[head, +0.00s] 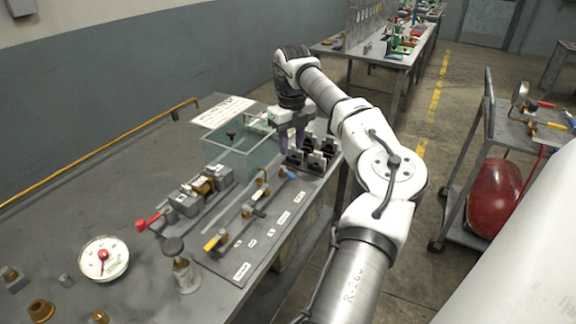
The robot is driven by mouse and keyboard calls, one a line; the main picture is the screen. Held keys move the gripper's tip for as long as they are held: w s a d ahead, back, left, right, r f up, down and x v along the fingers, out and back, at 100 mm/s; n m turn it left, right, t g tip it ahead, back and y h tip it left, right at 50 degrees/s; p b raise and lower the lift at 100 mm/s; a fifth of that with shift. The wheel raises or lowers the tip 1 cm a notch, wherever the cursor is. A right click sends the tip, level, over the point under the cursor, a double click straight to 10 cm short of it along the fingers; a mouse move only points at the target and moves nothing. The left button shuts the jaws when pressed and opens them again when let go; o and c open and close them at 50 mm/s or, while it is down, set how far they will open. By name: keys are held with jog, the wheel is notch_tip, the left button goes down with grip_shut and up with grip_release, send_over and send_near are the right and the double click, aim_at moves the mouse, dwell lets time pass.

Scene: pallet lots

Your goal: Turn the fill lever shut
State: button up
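A manifold on the bench (90,170) carries a lever with a yellow handle (212,242) and one with a blue handle (289,174). The small labels beside them are unreadable, so I cannot tell which is the fill lever. A red-handled lever (147,221) sits on a pump-like assembly (195,192) further left. My gripper (292,150) points down behind the blue handle, beside the glass tank and above the dark brackets. Its two fingers look apart, with nothing seen between them. It is not on any lever.
A clear water tank (238,150) and several dark brackets (312,155) stand near my gripper. A dial gauge (104,258) and a knobbed metal cylinder (183,270) stand at the front. A brass pipe (100,155) runs along the wall. A cart with a red tank (495,198) is at right.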

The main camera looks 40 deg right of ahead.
aim_at(291, 174)
notch_tip(291, 174, down, 8)
jog(key=shift+f+p, duration=0.25)
jog(key=shift+p, duration=0.65)
grip_shut()
